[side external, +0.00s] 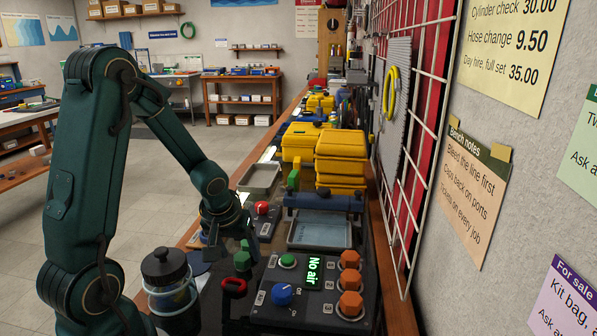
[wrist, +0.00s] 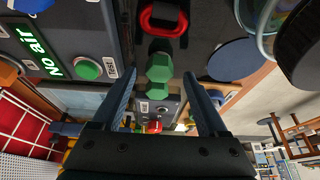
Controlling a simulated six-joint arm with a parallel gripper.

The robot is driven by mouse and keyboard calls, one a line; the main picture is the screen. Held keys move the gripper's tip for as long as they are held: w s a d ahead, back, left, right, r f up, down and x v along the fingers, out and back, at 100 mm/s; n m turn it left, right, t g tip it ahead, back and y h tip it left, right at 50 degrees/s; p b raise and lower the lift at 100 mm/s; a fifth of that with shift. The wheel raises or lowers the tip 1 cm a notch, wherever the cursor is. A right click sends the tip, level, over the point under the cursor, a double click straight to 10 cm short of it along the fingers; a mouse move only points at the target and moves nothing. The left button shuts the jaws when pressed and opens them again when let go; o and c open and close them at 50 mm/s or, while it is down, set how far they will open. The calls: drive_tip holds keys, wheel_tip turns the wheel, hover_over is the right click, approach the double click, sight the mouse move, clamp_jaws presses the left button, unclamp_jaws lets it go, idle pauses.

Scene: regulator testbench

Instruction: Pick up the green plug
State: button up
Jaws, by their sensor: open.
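The green plug (side external: 242,260) stands on the dark bench just left of the control panel. In the wrist view the green plug (wrist: 159,67) has a faceted head and lies between the lines of my two fingers, slightly beyond their tips. My gripper (side external: 237,240) points down just above and behind it. In the wrist view my gripper (wrist: 161,76) is open, with one finger on either side and nothing held. I cannot tell the exact gap in height between fingertips and plug.
The control panel (side external: 268,303) has a "No air" display (side external: 314,270), a blue knob (side external: 282,294), a green button (side external: 287,261) and orange knobs (side external: 350,280). A red ring (side external: 234,286) lies in front of the plug. A black-lidded container (side external: 171,290) stands left. Yellow cases (side external: 340,155) stand behind.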

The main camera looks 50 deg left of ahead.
sight(241, 258)
drive_tip(key=shift+x, duration=1.05)
clamp_jaws()
drive_tip(key=shift+r, duration=0.1)
wheel_tip(241, 258, up, 20)
idle(0.9)
